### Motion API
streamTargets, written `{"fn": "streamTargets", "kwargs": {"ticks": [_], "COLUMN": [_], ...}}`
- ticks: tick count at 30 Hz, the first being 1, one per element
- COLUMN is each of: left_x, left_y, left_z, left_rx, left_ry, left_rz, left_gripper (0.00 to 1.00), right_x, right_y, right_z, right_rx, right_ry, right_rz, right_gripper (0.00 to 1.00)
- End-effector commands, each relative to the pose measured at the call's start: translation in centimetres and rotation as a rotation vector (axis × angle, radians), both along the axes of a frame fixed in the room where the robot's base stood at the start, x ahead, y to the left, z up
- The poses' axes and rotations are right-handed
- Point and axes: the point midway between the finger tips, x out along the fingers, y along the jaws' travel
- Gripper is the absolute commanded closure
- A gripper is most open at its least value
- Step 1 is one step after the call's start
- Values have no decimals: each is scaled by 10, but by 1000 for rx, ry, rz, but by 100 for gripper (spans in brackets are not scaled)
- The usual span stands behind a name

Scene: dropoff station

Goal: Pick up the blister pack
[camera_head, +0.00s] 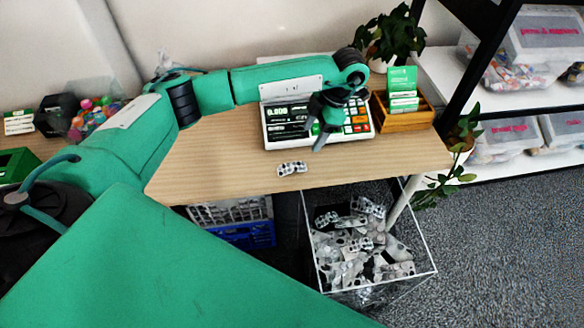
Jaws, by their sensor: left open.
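A small silver blister pack (292,168) with dark spots lies flat on the wooden table (215,150), close to its front edge. My left arm reaches in from the left across the table. My left gripper (319,140) points down in front of the scale (285,125), above and to the right of the blister pack. Its fingers are dark and apart, with nothing seen between them. It does not appear to touch the pack. My right gripper is not in view.
A clear bin (428,268) full of blister packs stands on the floor below the table edge. A wooden box (420,119) with green cartons and a potted plant (392,35) stand right of the scale. A blue crate (250,236) sits under the table.

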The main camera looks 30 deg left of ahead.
Motion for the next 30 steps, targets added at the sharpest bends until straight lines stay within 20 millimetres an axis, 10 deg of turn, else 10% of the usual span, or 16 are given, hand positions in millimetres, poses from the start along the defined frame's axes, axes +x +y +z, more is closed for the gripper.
{"fn": "streamTargets", "kwargs": {"ticks": [30], "left_x": [-27], "left_y": [41], "left_z": [-108], "left_rx": [34], "left_ry": [5], "left_rz": [4], "left_gripper": [38], "right_x": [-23], "right_y": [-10], "right_z": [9], "right_rx": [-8], "right_ry": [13], "right_rz": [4], "right_gripper": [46]}}
